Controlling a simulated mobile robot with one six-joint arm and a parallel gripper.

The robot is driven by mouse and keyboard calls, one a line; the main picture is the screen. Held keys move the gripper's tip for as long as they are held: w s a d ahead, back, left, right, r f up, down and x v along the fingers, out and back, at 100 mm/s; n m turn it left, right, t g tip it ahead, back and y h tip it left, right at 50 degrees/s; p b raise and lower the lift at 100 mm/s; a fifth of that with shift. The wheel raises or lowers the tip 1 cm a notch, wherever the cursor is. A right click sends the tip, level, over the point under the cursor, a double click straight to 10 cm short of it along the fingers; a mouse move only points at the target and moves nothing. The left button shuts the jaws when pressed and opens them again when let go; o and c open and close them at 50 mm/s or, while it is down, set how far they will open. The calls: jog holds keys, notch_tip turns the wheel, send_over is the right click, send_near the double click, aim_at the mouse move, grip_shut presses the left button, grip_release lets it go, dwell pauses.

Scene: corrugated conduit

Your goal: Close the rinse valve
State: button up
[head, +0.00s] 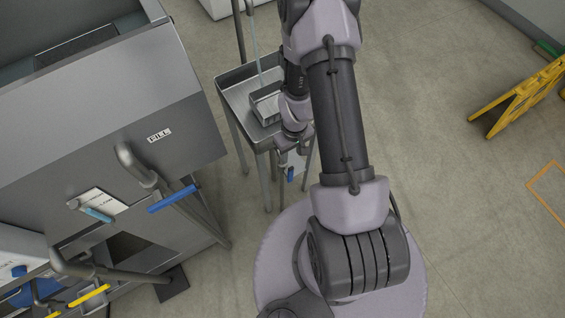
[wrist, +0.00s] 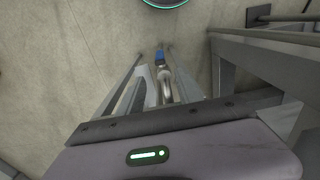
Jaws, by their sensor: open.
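A small valve with a blue handle (head: 290,174) shows at the front of a metal stand, just below the end of my arm. No label on it is readable. In the wrist view the blue handle (wrist: 160,57) and its grey metal pipe (wrist: 166,86) lie between the two long fingers of my gripper (wrist: 153,52). The gripper is open and holds nothing. I cannot tell whether a finger touches the handle. A thin light-blue stream (head: 257,52) runs down toward a small metal basin (head: 266,108) on the stand.
A large grey tank (head: 95,125) stands left, with a FILL label (head: 159,135), a bent pipe and another blue lever (head: 173,198). A yellow lever (head: 89,298) is lower left. A yellow folding sign (head: 520,98) stands right. Floor between my arm and the sign is clear.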

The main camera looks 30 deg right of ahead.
aim_at(291, 173)
notch_tip(291, 173, down, 16)
jog(key=b, duration=1.1)
jog(key=shift+r, duration=0.15)
jog(key=shift+a+r, duration=0.1)
grip_shut()
